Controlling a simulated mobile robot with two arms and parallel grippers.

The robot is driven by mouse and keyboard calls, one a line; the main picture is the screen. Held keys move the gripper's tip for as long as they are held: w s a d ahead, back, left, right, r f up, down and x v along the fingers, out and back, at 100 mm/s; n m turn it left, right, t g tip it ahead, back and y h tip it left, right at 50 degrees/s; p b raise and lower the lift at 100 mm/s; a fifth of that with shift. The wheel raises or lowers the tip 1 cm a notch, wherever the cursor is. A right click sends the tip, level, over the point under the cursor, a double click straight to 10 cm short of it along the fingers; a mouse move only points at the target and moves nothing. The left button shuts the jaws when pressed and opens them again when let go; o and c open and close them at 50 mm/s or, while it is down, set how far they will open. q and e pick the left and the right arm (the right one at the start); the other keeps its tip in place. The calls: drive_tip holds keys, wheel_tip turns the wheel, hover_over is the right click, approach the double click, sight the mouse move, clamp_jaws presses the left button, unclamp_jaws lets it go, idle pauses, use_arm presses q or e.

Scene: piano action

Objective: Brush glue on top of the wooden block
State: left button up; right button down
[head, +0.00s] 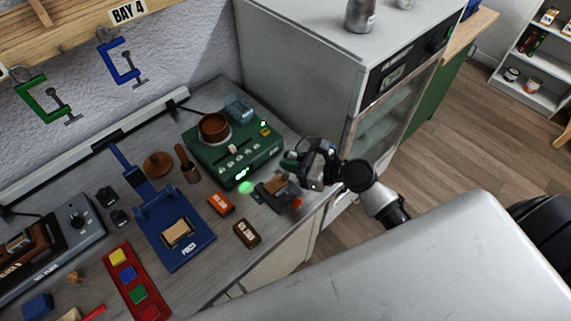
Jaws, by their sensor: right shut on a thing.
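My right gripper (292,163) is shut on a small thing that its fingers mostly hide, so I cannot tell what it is. It is just right of the green machine and above a dark fixture (264,192). A small wooden block (276,185) sits in that fixture, right below the gripper. Another tan wooden block (177,233) lies on the blue press (166,251). A round brown pot (214,126) sits on the green machine (234,168). A brown paddle-shaped tool (187,162) lies left of the machine. I cannot make out any glue on either block. My left gripper is out of view.
An orange box (221,204) and a dark brown box (247,233) lie in front of the green machine. A round brown disc (157,165) and a red tray (129,286) with coloured blocks are further left. A tall grey cabinet (290,80) stands behind the gripper.

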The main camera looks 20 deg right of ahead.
idle(0.3)
drive_tip(key=a+p, duration=0.1)
drive_tip(key=s+a, duration=0.1)
drive_tip(key=a, duration=0.1)
drive_tip(key=a+p, duration=0.1)
drive_tip(key=shift+s+a+f+p, duration=0.1)
drive_tip(key=shift+s+a+p, duration=0.15)
drive_tip(key=shift+s+p, duration=0.1)
drive_tip(key=shift+w+a+p, duration=0.25)
drive_tip(key=shift+w+p, duration=0.1)
drive_tip(key=shift+w, duration=0.55)
